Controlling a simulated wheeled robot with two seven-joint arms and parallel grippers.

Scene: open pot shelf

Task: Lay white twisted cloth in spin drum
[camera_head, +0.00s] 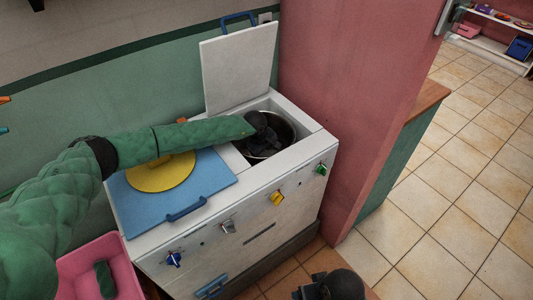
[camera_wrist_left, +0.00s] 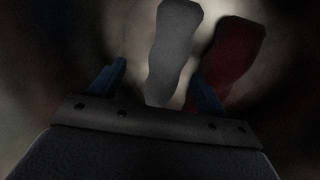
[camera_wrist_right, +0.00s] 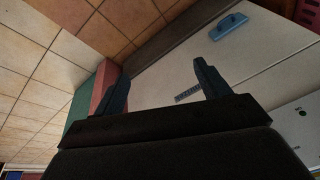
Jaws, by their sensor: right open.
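The spin drum (camera_head: 291,125) is the round metal well at the right of the white washing machine, under a raised white lid (camera_head: 238,65). My left arm reaches over the machine and my left gripper (camera_head: 264,142) is down in the drum's mouth. In the left wrist view its blue fingers (camera_wrist_left: 158,85) stand apart. The white twisted cloth (camera_wrist_left: 175,50) lies beyond and between them, with clear space at its sides. A dark red cloth (camera_wrist_left: 235,55) lies beside it, partly behind the right finger. In the head view my gripper hides both cloths. My right gripper (camera_wrist_right: 163,85) is open and empty, low before the machine.
A blue lid with a yellow disc (camera_head: 205,185) covers the machine's left side. A pink basin (camera_head: 75,262) with a green cloth (camera_head: 103,280) stands at front left. A red wall (camera_head: 340,90) closes the right side. Tiled floor (camera_head: 440,190) is open farther right.

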